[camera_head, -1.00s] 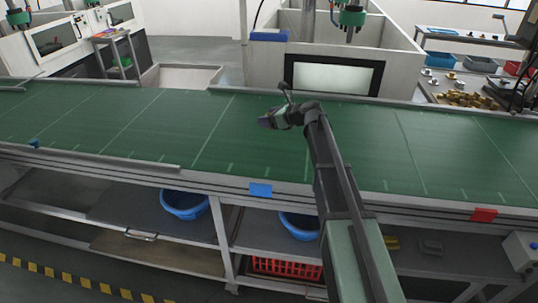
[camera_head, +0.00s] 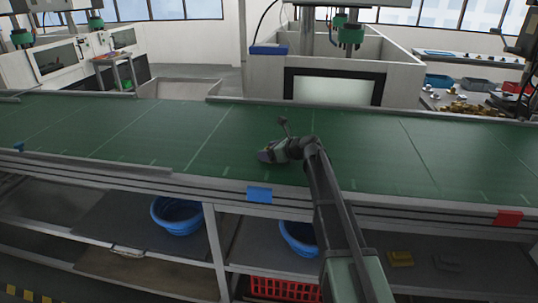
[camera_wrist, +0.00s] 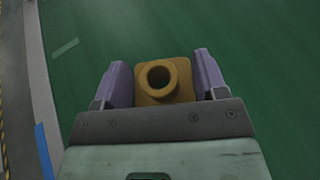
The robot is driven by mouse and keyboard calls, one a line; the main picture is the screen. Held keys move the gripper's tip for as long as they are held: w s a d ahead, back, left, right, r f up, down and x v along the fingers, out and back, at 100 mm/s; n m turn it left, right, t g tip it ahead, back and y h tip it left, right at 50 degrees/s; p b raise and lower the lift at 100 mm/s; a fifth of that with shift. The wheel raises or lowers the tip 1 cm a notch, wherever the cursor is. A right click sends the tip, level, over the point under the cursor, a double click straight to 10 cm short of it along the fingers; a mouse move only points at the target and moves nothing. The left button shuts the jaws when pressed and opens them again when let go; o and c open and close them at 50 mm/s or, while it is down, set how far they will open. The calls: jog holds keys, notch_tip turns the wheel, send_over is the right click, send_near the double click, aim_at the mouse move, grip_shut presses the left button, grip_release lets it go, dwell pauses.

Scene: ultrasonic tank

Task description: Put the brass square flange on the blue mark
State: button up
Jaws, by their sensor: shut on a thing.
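The brass square flange, a square plate with a round hollow boss, sits between the two purple fingers in the wrist view (camera_wrist: 158,82). My gripper (camera_wrist: 160,85) is shut on it. In the head view, my gripper (camera_head: 266,156) is over the green belt, a little behind the blue mark; the flange cannot be made out there. The blue mark (camera_head: 259,194) is on the front rail of the conveyor. A blue strip, likely the same mark, shows at the lower left of the wrist view (camera_wrist: 43,150).
The green conveyor belt (camera_head: 420,150) is clear around my gripper. A red mark (camera_head: 507,218) is on the front rail at right. Blue basins (camera_head: 177,214) and a red crate (camera_head: 285,289) are on shelves below. A white tank enclosure (camera_head: 400,72) stands behind the belt.

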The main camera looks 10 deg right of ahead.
jog(key=shift+f, duration=0.25)
jog(key=o, duration=1.2)
jog(key=shift+r, duration=0.1)
jog(key=shift+r+p, duration=0.3)
jog(key=shift+r, duration=0.05)
jog(key=p+v, duration=0.4)
jog(key=v, duration=0.7)
jog(key=shift+s+d, duration=0.1)
jog(key=shift+s, duration=0.05)
jog(key=shift+s+d, duration=0.25)
jog(key=shift+d, duration=0.05)
